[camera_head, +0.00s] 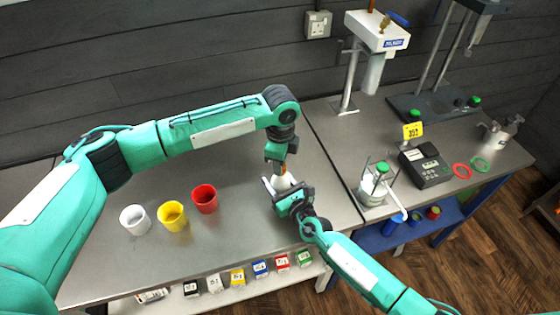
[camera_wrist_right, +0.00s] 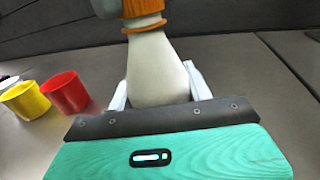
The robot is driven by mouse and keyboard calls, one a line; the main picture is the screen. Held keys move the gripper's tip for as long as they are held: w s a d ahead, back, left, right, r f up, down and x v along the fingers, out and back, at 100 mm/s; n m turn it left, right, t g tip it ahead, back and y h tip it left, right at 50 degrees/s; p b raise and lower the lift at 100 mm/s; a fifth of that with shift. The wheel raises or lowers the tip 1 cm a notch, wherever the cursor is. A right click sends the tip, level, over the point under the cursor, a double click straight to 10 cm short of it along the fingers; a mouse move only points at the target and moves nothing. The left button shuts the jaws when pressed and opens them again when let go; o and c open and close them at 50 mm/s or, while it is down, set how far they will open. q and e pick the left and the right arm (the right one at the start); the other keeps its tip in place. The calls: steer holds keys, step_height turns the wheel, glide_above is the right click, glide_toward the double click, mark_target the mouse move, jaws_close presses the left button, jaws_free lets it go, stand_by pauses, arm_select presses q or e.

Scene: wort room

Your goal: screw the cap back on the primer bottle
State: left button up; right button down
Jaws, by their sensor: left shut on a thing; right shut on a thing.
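The primer bottle (camera_wrist_right: 155,70) is pale and upright, narrowing toward its neck. In the head view only a little of it (camera_head: 281,184) shows between my grippers. My right gripper (camera_wrist_right: 157,92) is shut around the bottle's lower body, one pale finger on each side. The orange cap (camera_wrist_right: 143,9) is at the top of the neck, with an orange band (camera_wrist_right: 145,26) just below it. My left gripper (camera_head: 283,166) comes from above and is shut on the cap. The cap's top is out of the wrist view, and I cannot tell how tightly it sits.
White (camera_head: 135,220), yellow (camera_head: 172,216) and red (camera_head: 204,199) cups stand left on the grey table. Small coloured boxes (camera_head: 237,278) line a lower shelf. To the right are a jar with a green knob (camera_head: 372,190), a dark device (camera_head: 425,165) and a stand (camera_head: 346,85).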

arm_select(q)
steer(key=m, duration=0.8)
steer(key=shift+w, duration=0.1)
steer(key=m, duration=1.2)
steer(key=shift+m, duration=0.4)
steer(key=m, duration=0.6)
steer(key=shift+d, duration=0.1)
steer(key=o, duration=0.9)
steer(key=shift+o, duration=0.2)
